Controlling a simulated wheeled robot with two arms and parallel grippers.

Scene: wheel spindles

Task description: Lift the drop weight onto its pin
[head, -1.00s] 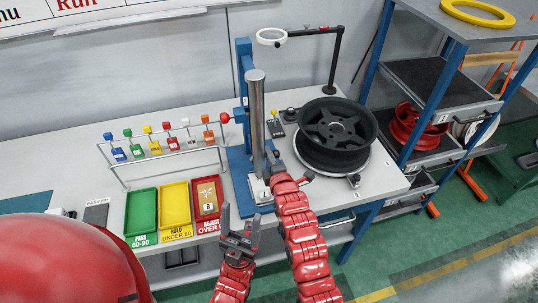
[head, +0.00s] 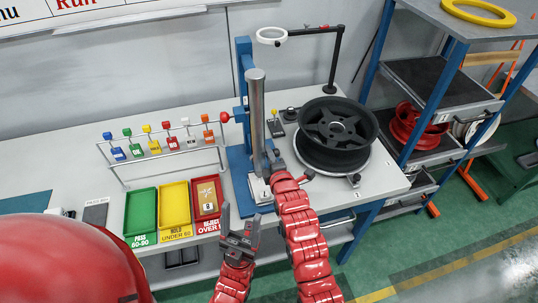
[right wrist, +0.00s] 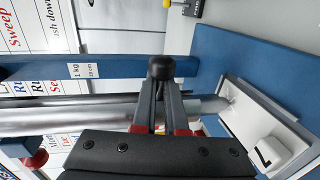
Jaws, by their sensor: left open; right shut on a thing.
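The drop weight looks to be the tall steel cylinder (head: 257,115), upright along a blue column (head: 242,75) on a blue base. In the right wrist view the cylinder (right wrist: 60,119) lies sideways behind my fingers. My right gripper (head: 275,165) is beside the cylinder's lower part. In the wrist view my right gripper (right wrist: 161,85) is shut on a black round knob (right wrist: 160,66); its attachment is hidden. A red ball-ended pin (head: 225,117) sticks out left of the column. My left gripper (head: 240,213) is open and empty in front of the bench.
Green (head: 141,214), yellow (head: 174,207) and red (head: 206,197) trays lie left of the stand. Several coloured tags hang on a rack (head: 166,165) behind them. A black wheel (head: 336,132) sits on a round plate at right. A lamp arm (head: 335,60) stands behind it.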

